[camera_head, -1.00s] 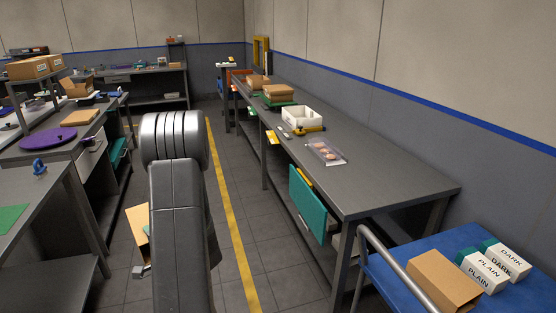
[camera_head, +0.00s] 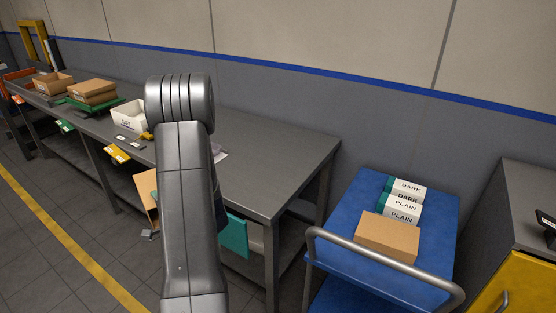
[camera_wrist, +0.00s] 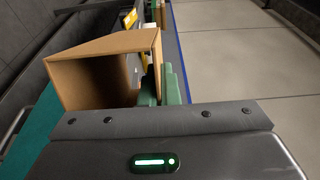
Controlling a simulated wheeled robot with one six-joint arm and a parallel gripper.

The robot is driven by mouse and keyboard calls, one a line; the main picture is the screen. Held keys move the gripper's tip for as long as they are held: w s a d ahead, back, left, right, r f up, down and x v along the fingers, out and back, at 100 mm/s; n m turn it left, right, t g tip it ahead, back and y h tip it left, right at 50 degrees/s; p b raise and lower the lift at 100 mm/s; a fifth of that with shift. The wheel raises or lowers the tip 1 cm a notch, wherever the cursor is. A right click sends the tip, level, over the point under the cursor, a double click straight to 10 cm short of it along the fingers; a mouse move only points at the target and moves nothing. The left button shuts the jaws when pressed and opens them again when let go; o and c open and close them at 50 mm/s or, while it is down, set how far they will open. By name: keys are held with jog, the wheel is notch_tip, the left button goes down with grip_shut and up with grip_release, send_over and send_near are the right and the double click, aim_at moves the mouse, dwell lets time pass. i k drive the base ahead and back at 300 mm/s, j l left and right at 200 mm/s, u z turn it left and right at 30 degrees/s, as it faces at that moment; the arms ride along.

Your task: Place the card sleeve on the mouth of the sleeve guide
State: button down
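The card sleeve (camera_wrist: 100,75) is a brown, open-ended cardboard tube that fills the upper left of the wrist view. It also shows in the head view (camera_head: 147,196), partly hidden behind my arm. My gripper (camera_wrist: 160,85) has green fingers at the sleeve's right side and is shut on that wall. The sleeve hangs in the air, its open end facing the wrist camera. I cannot pick out the sleeve guide in either view; my arm covers part of the grey bench.
The long grey bench (camera_head: 285,150) carries a white bin (camera_head: 128,117) and brown boxes (camera_head: 95,88). A blue cart (camera_head: 345,225) at right holds white cartons (camera_head: 400,207) and a brown box (camera_head: 388,240). A yellow-fronted cabinet (camera_head: 520,285) is at far right. Floor is clear at left.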

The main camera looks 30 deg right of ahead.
aim_at(237, 169)
jog(key=i+l+z, duration=0.2)
jog(key=i+z, duration=0.65)
jog(key=i, duration=0.15)
